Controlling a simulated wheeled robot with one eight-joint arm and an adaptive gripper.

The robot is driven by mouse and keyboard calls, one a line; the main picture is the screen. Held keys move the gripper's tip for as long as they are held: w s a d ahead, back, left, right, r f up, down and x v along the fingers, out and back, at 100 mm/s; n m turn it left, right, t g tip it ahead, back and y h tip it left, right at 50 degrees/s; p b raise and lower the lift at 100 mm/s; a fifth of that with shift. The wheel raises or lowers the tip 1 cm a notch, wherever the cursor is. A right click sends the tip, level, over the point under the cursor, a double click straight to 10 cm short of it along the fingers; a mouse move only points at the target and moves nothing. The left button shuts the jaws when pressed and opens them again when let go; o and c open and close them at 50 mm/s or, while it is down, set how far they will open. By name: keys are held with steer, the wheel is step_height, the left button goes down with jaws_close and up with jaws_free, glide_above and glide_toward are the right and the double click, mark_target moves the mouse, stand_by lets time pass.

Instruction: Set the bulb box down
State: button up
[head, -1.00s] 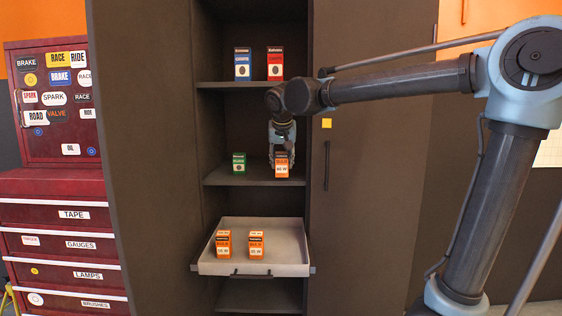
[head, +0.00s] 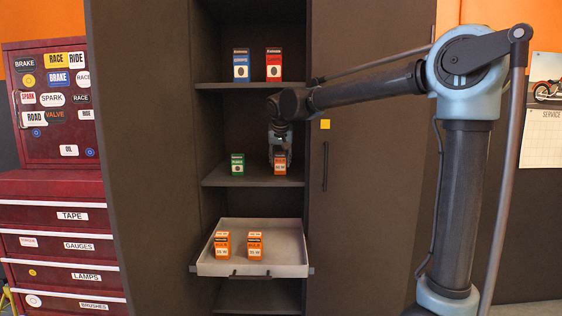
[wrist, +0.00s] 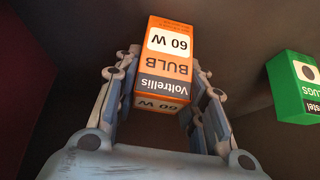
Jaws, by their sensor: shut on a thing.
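An orange bulb box (head: 280,165) marked 60 W is between the fingers of my gripper (head: 279,148), at the right of the middle shelf (head: 256,178) in the head view. In the wrist view the bulb box (wrist: 166,62) appears upside down, with my gripper (wrist: 160,95) shut on it, a finger on each side. The box's base is at about the shelf's level; I cannot tell whether it touches. Two more orange bulb boxes (head: 222,245) (head: 255,246) stand in the pull-out tray (head: 285,236) below.
A green box (head: 237,164) stands left of the held box, and it also shows in the wrist view (wrist: 296,86). A blue box (head: 241,64) and a red box (head: 273,64) stand on the upper shelf (head: 230,86). The cabinet's right door (head: 365,190) is beside my arm.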

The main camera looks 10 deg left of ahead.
steer(key=o, duration=1.1)
steer(key=shift+c, duration=0.2)
steer(key=v, duration=1.2)
steer(key=shift+a+r, duration=0.1)
